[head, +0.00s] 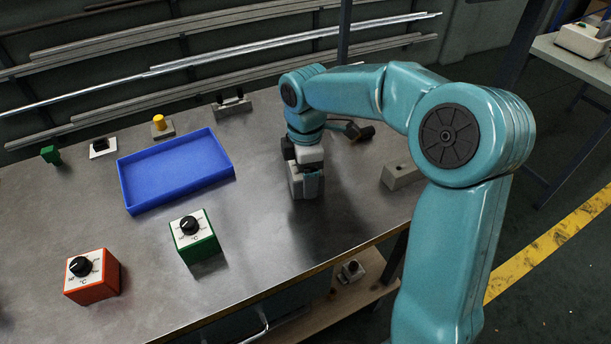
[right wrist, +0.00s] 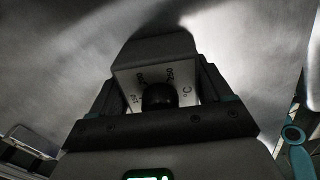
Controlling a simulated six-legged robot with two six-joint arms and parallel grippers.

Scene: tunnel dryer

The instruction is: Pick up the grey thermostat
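The grey thermostat (head: 295,182) stands on the metal table below my right gripper (head: 306,182). In the right wrist view the thermostat (right wrist: 155,50) shows its white scale face and black knob, framed by the fingers of the right gripper (right wrist: 157,88). One finger lies along each side, with no gap that I can see, so the gripper looks shut on it. In the head view the fingers and wrist hide part of the thermostat. It seems to rest on the tabletop or very close to it. My left gripper is not in view.
A blue tray (head: 128,192) stands empty to the left. A green thermostat (head: 205,248) and a red thermostat (head: 100,283) stand in front. Small fittings line the back, and a grey block (head: 402,176) stands at the right. Metal rods (head: 200,65) run behind the table.

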